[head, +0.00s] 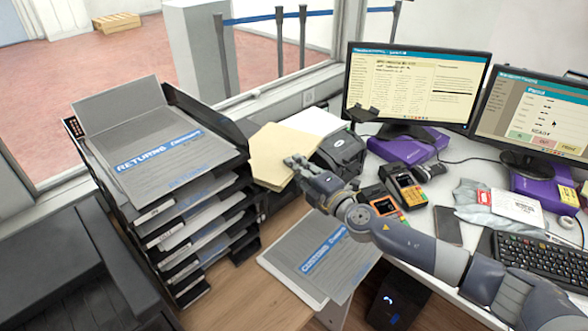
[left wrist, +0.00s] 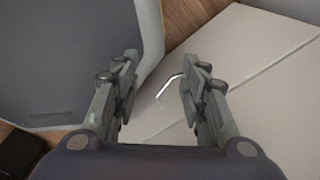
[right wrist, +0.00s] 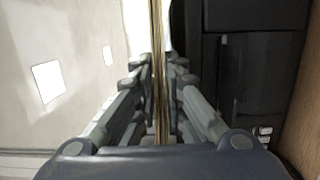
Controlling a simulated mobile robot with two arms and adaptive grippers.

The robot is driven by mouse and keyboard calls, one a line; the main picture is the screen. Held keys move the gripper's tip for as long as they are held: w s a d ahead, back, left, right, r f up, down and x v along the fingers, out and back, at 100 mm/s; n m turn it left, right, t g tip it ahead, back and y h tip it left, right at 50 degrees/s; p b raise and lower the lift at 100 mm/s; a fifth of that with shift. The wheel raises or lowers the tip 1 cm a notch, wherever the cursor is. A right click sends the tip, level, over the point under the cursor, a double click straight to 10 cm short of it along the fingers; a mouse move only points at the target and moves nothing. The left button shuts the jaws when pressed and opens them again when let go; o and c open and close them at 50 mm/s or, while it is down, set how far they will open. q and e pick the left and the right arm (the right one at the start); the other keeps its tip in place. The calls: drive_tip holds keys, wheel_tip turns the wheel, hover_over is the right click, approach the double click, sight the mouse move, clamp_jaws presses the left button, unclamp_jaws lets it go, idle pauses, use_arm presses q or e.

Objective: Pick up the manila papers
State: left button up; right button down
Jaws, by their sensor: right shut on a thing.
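The manila papers (head: 272,155) are a pale yellow stack to the right of the black tray tower in the head view. My right gripper (head: 297,166) is shut on the right edge of the manila papers. In the right wrist view the manila papers (right wrist: 159,40) show edge-on, upright between the two fingers of the right gripper (right wrist: 160,75). My left gripper (left wrist: 158,75) shows only in the left wrist view, open with nothing between its fingertips. The far edge of the papers is partly against the tray tower in the head view.
A grey "CUSTOMS" sheet (head: 318,262) lies below my right forearm. Card terminals (head: 406,187), a label printer (head: 342,150), monitors (head: 415,90) and a keyboard (head: 542,262) crowd the counter to the right.

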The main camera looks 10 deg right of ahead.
wheel_tip(320, 180, up, 6)
drive_tip(key=shift+r+p, duration=0.1)
drive_tip(key=shift+p, duration=0.9)
drive_tip(key=w+d+b, duration=0.3)
drive_tip(key=w+d, duration=0.2)
drive_tip(key=d, duration=0.3)
drive_tip(key=w+d+b, duration=0.4)
drive_tip(key=w+d, duration=0.1)
drive_tip(key=d, duration=0.3)
drive_tip(key=shift+w+d+f, duration=0.15)
drive_tip(key=shift+w+f, duration=0.05)
drive_tip(key=shift+w, duration=0.2)
